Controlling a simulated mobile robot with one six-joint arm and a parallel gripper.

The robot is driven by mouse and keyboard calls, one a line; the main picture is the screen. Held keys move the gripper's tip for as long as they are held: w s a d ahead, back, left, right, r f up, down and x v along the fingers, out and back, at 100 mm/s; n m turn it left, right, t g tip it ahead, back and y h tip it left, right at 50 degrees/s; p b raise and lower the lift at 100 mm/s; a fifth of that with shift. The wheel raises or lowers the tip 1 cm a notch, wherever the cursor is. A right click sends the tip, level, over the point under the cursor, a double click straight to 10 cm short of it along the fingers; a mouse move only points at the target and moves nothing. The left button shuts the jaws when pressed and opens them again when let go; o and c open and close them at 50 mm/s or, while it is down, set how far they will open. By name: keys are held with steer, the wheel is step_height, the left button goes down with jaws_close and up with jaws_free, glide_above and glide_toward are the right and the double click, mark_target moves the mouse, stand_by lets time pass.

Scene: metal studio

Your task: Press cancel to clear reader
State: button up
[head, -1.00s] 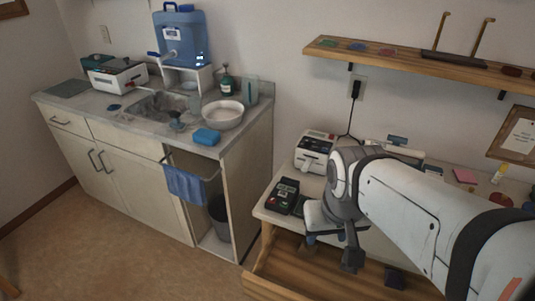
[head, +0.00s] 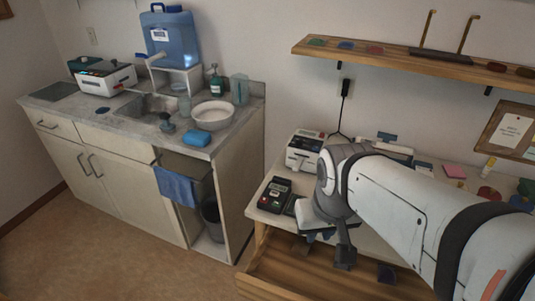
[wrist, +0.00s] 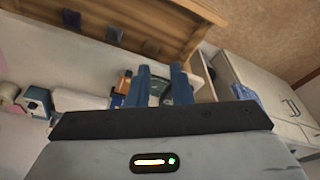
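The reader (head: 274,195) is a small black device with a screen and small coloured keys, one red and one green. It lies on the pale worktop's left end in the head view. The cancel key's label is too small to read. My gripper (head: 318,237) hangs to the right of the reader and nearer the camera, apart from it, partly hidden by my wrist. In the wrist view my gripper (wrist: 161,86) shows two blue fingers with a gap between them and nothing held. A dark device (wrist: 160,92) shows partly behind them; I cannot tell if it is the reader.
A white printer-like machine (head: 304,150) stands behind the reader. An open wooden drawer (head: 290,262) juts out below the worktop. A wall shelf (head: 400,60) hangs above. The sink counter (head: 70,115) stands at left, with open floor (head: 95,245) before it.

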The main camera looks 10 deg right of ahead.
jaws_close()
stand_by(1.2)
